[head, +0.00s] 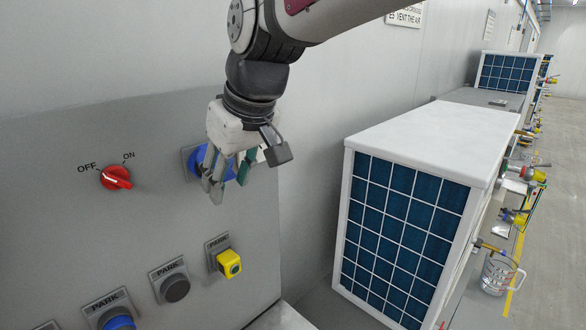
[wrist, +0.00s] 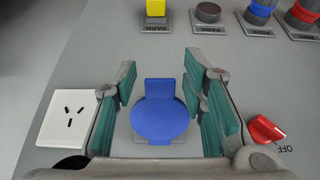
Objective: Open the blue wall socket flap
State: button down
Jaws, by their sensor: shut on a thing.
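The blue wall socket flap (head: 197,162) is on the grey wall panel, partly hidden behind my gripper in the head view. In the wrist view the flap (wrist: 158,122) is a round blue disc with a square tab, facing the camera on a grey plate. It looks shut. My gripper (head: 228,185) is at the flap, its fingers pointing down in the head view. The exact contact is hard to see.
A red OFF/ON knob (head: 116,178) is left of the flap. Below are a yellow button (head: 229,263) and a dark PARK button (head: 176,288). A white unit with a blue grid front (head: 402,225) stands to the right.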

aim_at(231, 177)
jog(key=shift+s+d+r+g+h+p, duration=0.15)
jog(key=shift+r+g+h+p, duration=0.1)
jog(key=shift+r+p, duration=0.3)
jog(key=shift+s+a+r+g+h+p, duration=0.15)
jog(key=shift+r+h+p, duration=0.1)
jog(key=shift+r+p, duration=0.3)
jog(key=shift+d+r+g+h+p, duration=0.15)
jog(key=shift+r+g+h+p, duration=0.1)
jog(key=shift+g+h+p, duration=0.4)
jog(key=shift+w+r+g+h+b, duration=0.2)
jog(key=shift+r+g+h+b, duration=0.25)
jog(key=shift+r+g+h, duration=0.55)
jog(key=shift+r+g+h+b, duration=0.25)
jog(key=shift+h+b, duration=0.15)
jog(key=shift+h, duration=0.35)
jog(key=c, duration=1)
grip_release()
jog(key=shift+o, duration=0.2)
jog(key=shift+s+f, duration=0.1)
